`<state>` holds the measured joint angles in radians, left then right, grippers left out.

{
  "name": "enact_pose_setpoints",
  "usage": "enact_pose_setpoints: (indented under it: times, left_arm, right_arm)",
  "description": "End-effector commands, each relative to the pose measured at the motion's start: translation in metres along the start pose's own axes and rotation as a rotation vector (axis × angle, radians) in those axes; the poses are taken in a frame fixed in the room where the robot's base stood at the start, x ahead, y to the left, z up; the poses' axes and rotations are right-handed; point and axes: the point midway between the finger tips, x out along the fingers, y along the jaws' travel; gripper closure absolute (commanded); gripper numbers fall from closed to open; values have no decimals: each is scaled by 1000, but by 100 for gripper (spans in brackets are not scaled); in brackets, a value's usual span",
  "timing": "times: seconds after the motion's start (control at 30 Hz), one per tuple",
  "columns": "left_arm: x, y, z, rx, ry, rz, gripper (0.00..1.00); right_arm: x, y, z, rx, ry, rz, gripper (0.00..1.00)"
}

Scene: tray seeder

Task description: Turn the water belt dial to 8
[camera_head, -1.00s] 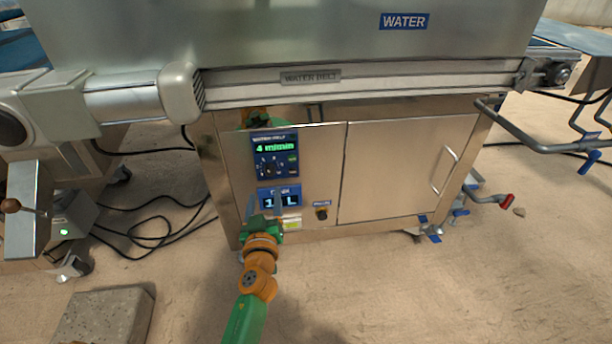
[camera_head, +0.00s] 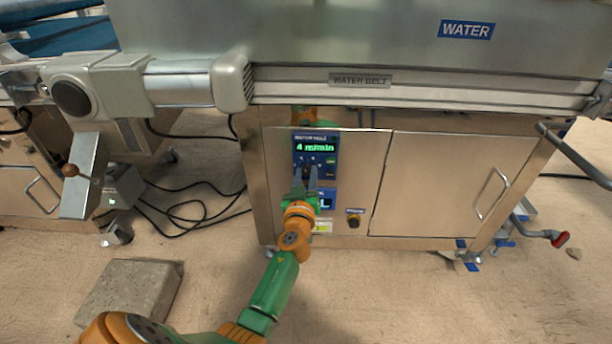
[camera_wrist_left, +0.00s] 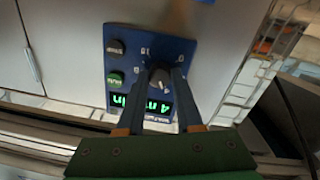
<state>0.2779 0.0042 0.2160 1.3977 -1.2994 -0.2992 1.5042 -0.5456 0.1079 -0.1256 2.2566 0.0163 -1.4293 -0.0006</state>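The water belt control panel (camera_head: 330,147) is dark blue on the steel cabinet's front, with a green display (camera_head: 314,147) reading 4 m/min. The round dial (camera_wrist_left: 159,78) shows in the left wrist view, where the panel appears upside down. In the head view my gripper largely covers it. My left gripper (camera_head: 305,172) is in front of the panel, fingers pointing at the dial. In the left wrist view its two fingertips (camera_wrist_left: 160,70) stand apart on either side of the dial, with small gaps visible. Whether they touch it is unclear. My right gripper is not in view.
A smaller blue display (camera_head: 327,201) sits below the panel, partly covered by my gripper. A black knob (camera_head: 353,220) is to its right. A green button (camera_wrist_left: 115,79) and a dark button (camera_wrist_left: 115,47) sit beside the dial. The belt rail (camera_head: 430,88) overhangs above.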

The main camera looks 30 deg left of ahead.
Motion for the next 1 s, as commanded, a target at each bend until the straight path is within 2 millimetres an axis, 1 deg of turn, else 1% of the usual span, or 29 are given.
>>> enact_pose_setpoints:
  times: [0.03,0.07,0.1,0.37,0.53,0.67,1.0]
  left_arm:
    - [0,0,0,0,0,-1,86]
    - [0,0,0,0,0,-1,94]
    - [0,0,0,0,0,-1,100]
    - [0,0,0,15,-1,-1,100]
    - [0,0,0,80,-5,-2,100]
    - [0,0,1,169,-10,-3,100]
    - [0,0,0,484,-27,-7,100]
  right_arm:
    - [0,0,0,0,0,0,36]
    - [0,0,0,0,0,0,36]
    - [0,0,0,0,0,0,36]
    - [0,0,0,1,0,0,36]
    - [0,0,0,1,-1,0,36]
    - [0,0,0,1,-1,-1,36]
    - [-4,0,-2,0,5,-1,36]
